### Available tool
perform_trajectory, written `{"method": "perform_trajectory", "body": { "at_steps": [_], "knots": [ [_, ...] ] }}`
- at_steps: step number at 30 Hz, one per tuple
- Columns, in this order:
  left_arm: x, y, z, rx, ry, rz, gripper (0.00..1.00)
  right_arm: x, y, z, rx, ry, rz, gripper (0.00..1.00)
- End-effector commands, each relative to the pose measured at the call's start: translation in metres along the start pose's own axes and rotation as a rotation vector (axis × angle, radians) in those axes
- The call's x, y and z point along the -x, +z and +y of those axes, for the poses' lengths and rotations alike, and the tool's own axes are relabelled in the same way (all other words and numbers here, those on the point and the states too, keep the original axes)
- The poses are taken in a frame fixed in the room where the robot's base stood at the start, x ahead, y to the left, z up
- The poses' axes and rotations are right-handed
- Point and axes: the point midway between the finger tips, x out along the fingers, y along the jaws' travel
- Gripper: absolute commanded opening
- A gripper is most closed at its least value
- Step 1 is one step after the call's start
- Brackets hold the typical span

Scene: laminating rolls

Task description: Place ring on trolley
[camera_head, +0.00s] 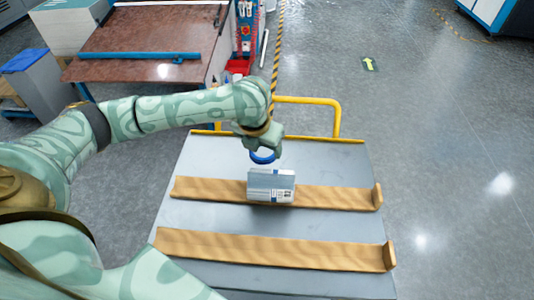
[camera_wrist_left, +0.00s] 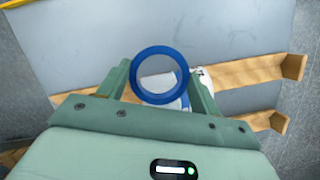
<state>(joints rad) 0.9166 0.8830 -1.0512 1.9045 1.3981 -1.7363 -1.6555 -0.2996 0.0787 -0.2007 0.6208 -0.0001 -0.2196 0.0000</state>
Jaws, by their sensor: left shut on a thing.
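A blue ring (camera_wrist_left: 160,52) is held between the two fingers of my left gripper (camera_wrist_left: 165,85) in the left wrist view. In the head view the blue ring (camera_head: 263,157) hangs under my left gripper (camera_head: 264,150), above or just behind a grey-white box. The gripper is shut on the ring. The trolley (camera_head: 210,155) has a grey flat top and a yellow handle at its far end. The ring is over the trolley top; I cannot tell its exact height. My right gripper does not show.
A grey-white box (camera_head: 270,186) sits at the far wooden rail (camera_head: 330,196) on the trolley. A near wooden rail (camera_head: 280,251) runs parallel. A brown-topped workbench (camera_head: 150,42) stands at the upper left. Open floor (camera_head: 450,150) lies to the right.

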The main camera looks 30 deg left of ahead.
Motion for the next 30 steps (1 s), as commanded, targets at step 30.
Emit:
{"method": "perform_trajectory", "body": {
  "at_steps": [30],
  "knots": [
    [-0.120, 0.037, 0.036, -0.001, 0.000, 0.000, 0.40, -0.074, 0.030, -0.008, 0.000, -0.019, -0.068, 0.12]
  ]
}}
